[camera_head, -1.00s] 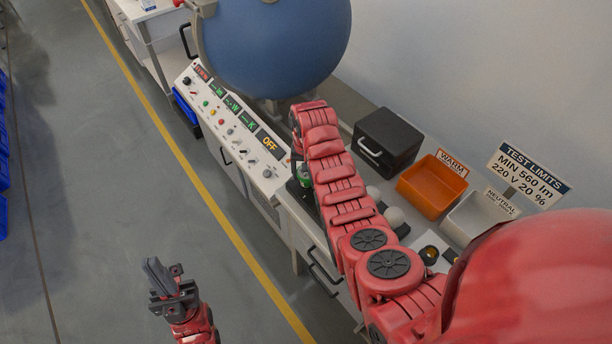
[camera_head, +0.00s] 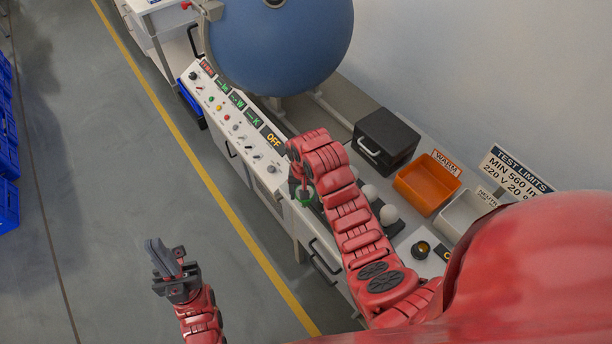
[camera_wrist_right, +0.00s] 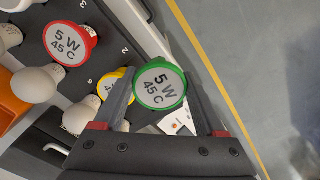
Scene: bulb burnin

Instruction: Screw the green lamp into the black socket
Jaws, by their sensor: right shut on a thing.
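The green lamp (camera_wrist_right: 160,84), a round disc with a green rim marked "5 W 45 C", is between the fingers of my right gripper (camera_wrist_right: 163,106), which is shut on it. In the head view the lamp (camera_head: 304,196) is a small green spot at the end of my right arm, by the front edge of the bench; the arm hides most of that gripper. A round black fitting with a yellowish centre, apparently the black socket (camera_head: 421,249), sits on a pale plate at the lower right. My left gripper (camera_head: 170,262) hangs over the floor; its jaw gap is unclear.
The wrist view shows a red-rimmed lamp (camera_wrist_right: 70,43), a yellow-rimmed lamp (camera_wrist_right: 112,82) and white bulbs (camera_wrist_right: 34,84) at the black rack (camera_wrist_right: 105,52). A blue sphere (camera_head: 275,45), control panel (camera_head: 235,125), black box (camera_head: 386,138), orange bin (camera_head: 424,187) and white bin (camera_head: 462,214) line the bench.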

